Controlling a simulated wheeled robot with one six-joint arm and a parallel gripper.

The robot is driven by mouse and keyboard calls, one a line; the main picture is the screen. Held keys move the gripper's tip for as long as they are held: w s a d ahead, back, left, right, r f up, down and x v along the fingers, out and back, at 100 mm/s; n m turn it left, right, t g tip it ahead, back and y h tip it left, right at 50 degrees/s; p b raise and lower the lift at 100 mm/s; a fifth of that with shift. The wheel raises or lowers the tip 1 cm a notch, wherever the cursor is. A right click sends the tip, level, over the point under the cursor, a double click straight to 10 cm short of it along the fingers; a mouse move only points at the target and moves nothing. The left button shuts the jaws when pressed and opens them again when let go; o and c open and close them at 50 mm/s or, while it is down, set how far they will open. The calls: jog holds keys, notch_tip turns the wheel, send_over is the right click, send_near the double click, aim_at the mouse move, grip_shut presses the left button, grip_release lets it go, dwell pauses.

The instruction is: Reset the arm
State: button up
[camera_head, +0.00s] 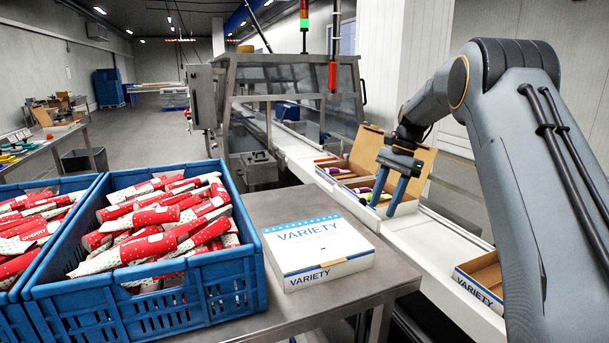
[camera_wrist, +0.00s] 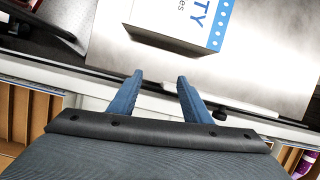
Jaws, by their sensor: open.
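My gripper (camera_head: 388,190) is at the end of my arm, over the conveyor in front of an open cardboard box. Its two blue fingers point down and are apart, with nothing between them. In the wrist view my gripper (camera_wrist: 160,88) also shows open and empty, with the metal table's edge beyond the fingertips. My arm reaches in from the right in the head view, bent at the elbow.
A closed white VARIETY box (camera_head: 318,250) lies on the metal table (camera_head: 285,204). Left of it stands a blue crate (camera_head: 150,318) of red cherry packets. The conveyor (camera_head: 425,232) carries an open box with coloured packets (camera_head: 345,172) and another VARIETY box (camera_head: 481,282).

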jog(key=s+a+f+n+h, duration=0.1)
jog(key=s+n, duration=0.3)
jog(key=s, duration=0.8)
jog(key=s+a+f+n+t+h, duration=0.1)
jog(key=s+f+n, duration=0.3)
jog(key=s, duration=0.9)
jog(key=s+a+f+n+h, duration=0.1)
jog(key=s+f+n, duration=0.2)
jog(key=s, duration=1)
jog(key=shift+s+a+f+n+t, duration=0.3)
jog(key=shift+n+t, duration=0.1)
jog(key=shift+n, duration=0.1)
